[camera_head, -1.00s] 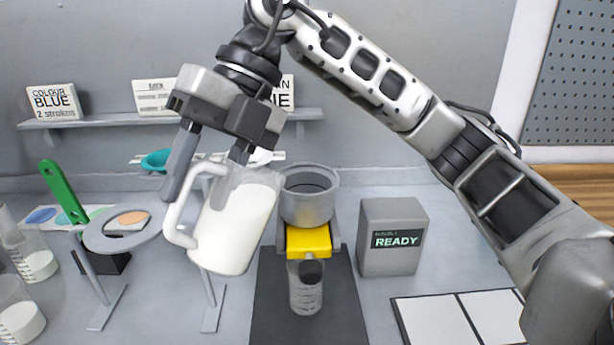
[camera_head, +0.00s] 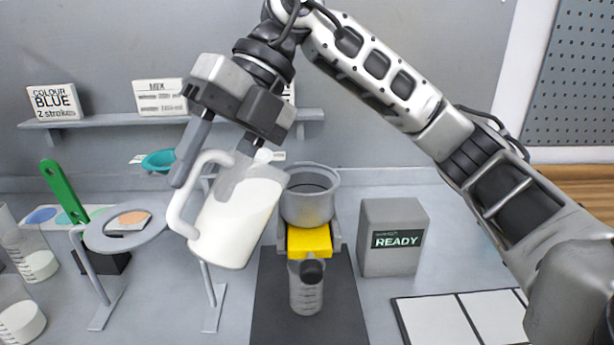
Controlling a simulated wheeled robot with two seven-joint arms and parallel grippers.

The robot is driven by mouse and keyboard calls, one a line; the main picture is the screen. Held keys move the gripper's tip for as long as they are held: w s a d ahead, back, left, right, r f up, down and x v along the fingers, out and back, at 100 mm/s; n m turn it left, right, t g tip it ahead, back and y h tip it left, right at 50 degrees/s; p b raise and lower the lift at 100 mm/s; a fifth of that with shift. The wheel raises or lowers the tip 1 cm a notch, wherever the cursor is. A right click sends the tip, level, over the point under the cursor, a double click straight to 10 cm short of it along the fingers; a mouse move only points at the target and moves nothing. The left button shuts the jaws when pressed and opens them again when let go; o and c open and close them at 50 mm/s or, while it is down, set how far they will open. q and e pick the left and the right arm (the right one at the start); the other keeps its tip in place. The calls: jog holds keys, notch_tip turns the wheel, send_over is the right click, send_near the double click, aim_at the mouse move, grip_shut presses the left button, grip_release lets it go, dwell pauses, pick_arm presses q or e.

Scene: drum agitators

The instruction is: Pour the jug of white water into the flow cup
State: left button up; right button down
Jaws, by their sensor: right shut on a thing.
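The jug of white water (camera_head: 238,215) is a clear jug with a pale handle, filled with white liquid. My right gripper (camera_head: 218,168) is shut on it from above, near the handle and top. The jug hangs in the air, tilted with its top leaning right, beside the flow cup. The flow cup (camera_head: 310,207) is a grey round cup with an open top, on a stand with a yellow block (camera_head: 309,241). A small clear beaker (camera_head: 306,292) stands below it. No pouring stream shows. My left gripper is not in view.
A grey box reading READY (camera_head: 393,238) stands right of the cup. A ring stand (camera_head: 125,232), a green-handled tool (camera_head: 62,190) and beakers of white liquid (camera_head: 38,264) are at left. A shelf with signs (camera_head: 160,97) runs behind. A white-panelled board (camera_head: 440,320) lies front right.

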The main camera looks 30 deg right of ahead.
jog(key=shift+w+d+r+y, duration=0.1)
jog(key=shift+d+r+y, duration=0.4)
jog(key=shift+r+y, duration=0.25)
jog(key=shift+w+d+r+y, duration=0.1)
jog(key=shift+d+r+y, duration=0.45)
jog(key=shift+y, duration=0.2)
dwell(2.5)
jog(key=a+f+h, duration=0.1)
jog(key=h, duration=0.1)
jog(key=a+f+h, duration=0.2)
jog(key=shift+s+f, duration=0.1)
jog(key=shift+s, duration=0.3)
jog(key=shift+w+a+f, duration=0.1)
jog(key=shift+a+f, duration=0.15)
jog(key=shift+a, duration=0.1)
jog(key=shift+f, duration=0.1)
jog(key=shift+a+f+h, duration=0.2)
jog(key=shift+f+h, duration=0.05)
jog(key=shift+h, duration=0.15)
jog(key=s+a+f+t+h, duration=0.1)
jog(key=a+f+h, duration=0.4)
jog(key=shift+f+n+h, duration=0.25)
jog(key=shift+n+h, duration=0.05)
jog(key=shift+h, duration=0.1)
jog(key=shift+d, duration=0.15)
